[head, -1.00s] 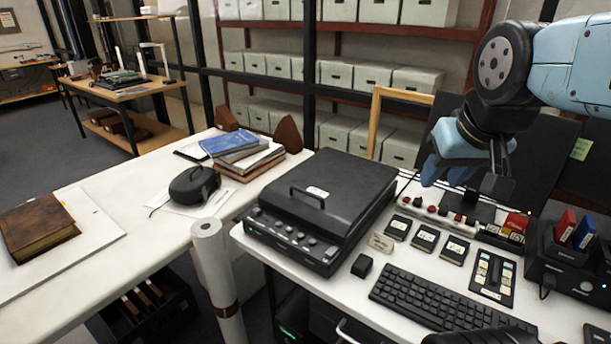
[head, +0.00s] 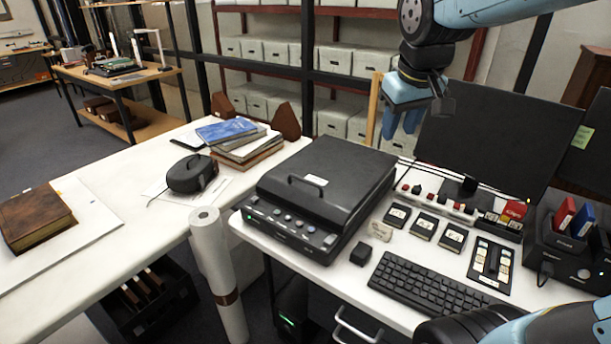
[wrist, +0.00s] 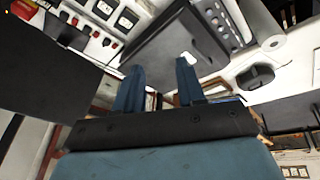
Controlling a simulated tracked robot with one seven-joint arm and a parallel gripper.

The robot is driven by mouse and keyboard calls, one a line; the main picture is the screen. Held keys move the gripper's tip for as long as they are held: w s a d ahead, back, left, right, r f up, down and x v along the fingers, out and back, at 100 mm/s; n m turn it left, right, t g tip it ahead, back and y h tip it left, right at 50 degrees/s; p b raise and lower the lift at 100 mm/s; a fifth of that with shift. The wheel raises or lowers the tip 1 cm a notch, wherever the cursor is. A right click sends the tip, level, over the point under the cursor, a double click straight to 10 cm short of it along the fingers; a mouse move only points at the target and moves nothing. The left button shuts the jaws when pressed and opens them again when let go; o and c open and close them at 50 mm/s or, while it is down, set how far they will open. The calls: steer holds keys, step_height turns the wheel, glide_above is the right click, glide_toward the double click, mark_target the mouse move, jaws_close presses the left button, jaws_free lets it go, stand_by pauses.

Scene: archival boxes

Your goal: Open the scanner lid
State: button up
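The black scanner (head: 316,197) sits on the white desk in the head view. Its lid (head: 335,170) is shut, with a handle (head: 306,191) near its front edge and a row of buttons along the front. The scanner also shows in the wrist view (wrist: 178,48), beyond my fingers. My gripper (head: 400,128) hangs in the air behind and to the right of the scanner, apart from it. In the wrist view its two blue fingers (wrist: 158,85) stand apart with nothing between them.
A monitor (head: 492,143) stands right of the scanner, close to my gripper. A power strip (head: 440,203), small cartridges and a keyboard (head: 433,285) lie right of the scanner. A paper roll (head: 215,270) stands at its left front. Books (head: 238,145) are stacked behind left.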

steer(key=w+a+f+n+g, duration=0.1)
steer(key=w+a+f+n, duration=0.25)
steer(key=w+a, duration=0.6)
steer(key=n+g+h, duration=0.1)
steer(key=n, duration=0.3)
glide_toward(308, 181)
steer(key=shift+m, duration=0.25)
steer(key=x, duration=0.8)
steer(key=shift+w, duration=0.2)
jaws_close()
